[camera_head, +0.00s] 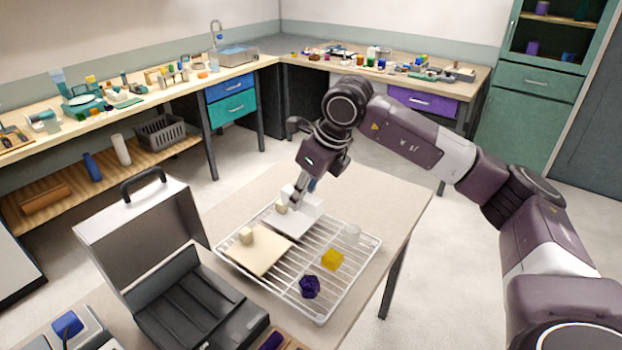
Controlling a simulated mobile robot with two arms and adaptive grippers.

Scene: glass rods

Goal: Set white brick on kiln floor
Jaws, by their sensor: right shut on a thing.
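My right gripper (296,197) reaches down over the far end of a wire rack (330,303) on the table. It is shut on a white block (308,204), which I take to be the white brick; its lower edge is hard to separate from a white slab (291,223) there. I cannot tell whether the block touches the slab. An open dark grey case (196,305) with a raised lid (143,238) stands at the left; I cannot tell whether this is the kiln. My left gripper is out of view.
On the rack are a cream slab (262,255) with a small knob-like piece (247,235), a yellow cube (332,260), a dark purple piece (310,287) and a whitish translucent piece (352,234). A blue-topped device (68,325) stands at the lower left. The table's far right is clear.

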